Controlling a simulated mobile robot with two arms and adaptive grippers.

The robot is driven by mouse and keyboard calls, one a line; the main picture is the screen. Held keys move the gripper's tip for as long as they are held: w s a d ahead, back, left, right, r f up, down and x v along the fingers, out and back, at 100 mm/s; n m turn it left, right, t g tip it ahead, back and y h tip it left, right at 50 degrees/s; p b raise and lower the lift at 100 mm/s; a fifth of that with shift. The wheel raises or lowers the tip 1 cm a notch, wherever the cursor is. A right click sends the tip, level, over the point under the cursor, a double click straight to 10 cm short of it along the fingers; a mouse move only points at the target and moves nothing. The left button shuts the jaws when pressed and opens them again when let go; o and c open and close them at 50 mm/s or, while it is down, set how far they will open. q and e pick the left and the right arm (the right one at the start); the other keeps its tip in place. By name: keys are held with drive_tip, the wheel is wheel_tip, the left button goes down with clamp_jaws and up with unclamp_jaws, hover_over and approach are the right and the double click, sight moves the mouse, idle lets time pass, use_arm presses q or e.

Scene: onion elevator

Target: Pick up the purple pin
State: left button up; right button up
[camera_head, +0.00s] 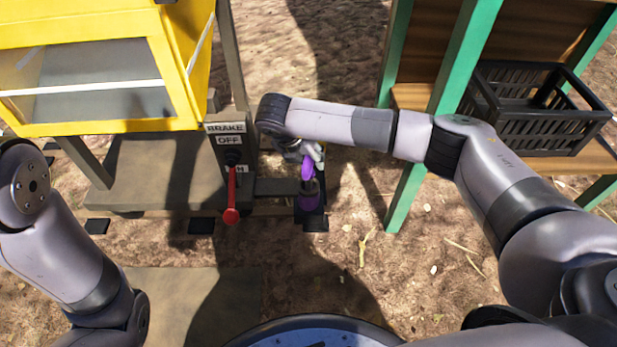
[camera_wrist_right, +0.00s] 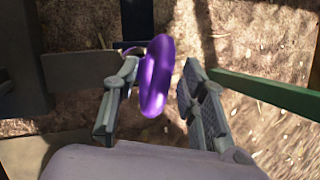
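The purple pin (camera_head: 307,167) shows as a glossy purple loop above a dark coupling (camera_head: 312,222) at the end of a grey bar. More purple shows lower down, at the coupling. In the right wrist view the purple loop (camera_wrist_right: 157,78) stands between the two fingers of my right gripper (camera_wrist_right: 160,100). The fingers are apart, with a clear gap between the loop and the right finger. The left finger is very close to the loop; I cannot tell if it touches. In the head view my right gripper (camera_head: 312,155) is partly hidden by its wrist. My left gripper is out of view.
A brake box (camera_head: 229,145) with a red-handled lever (camera_head: 231,200) stands just left of the pin. A yellow cart (camera_head: 110,80) is at the upper left. A green-framed wooden shelf (camera_head: 410,97) with a black crate (camera_head: 535,125) is at the right. Bare ground lies between.

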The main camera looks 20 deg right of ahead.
drive_tip(key=shift+c, duration=0.4)
clamp_jaws()
idle(0.8)
